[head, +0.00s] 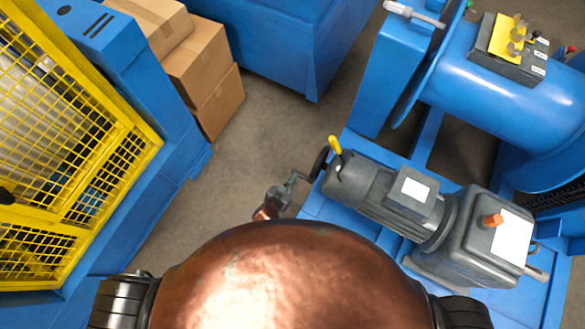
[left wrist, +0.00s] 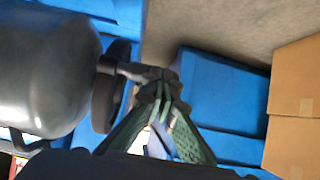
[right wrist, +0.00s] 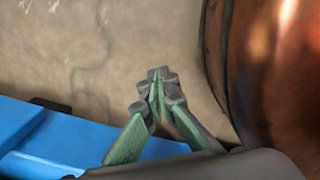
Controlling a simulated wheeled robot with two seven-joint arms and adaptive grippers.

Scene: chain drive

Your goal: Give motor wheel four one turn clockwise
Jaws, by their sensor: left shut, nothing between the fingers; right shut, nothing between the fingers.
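The grey motor (head: 390,190) lies on a blue base, with a dark handwheel (head: 319,162) at its left end. In the left wrist view the wheel (left wrist: 110,86) is seen nearly edge-on at the end of the grey motor housing (left wrist: 45,70). My left gripper (head: 302,177) is shut and empty, its fingertips (left wrist: 160,84) right beside the wheel's outer face. A short grey piece sticks out from the wheel towards the fingertips; I cannot tell whether they touch. My right gripper (right wrist: 157,84) is shut and empty above floor. No wheel number is readable.
A large blue machine (head: 500,80) stands back right. Bare floor (head: 265,120) lies left of the wheel.

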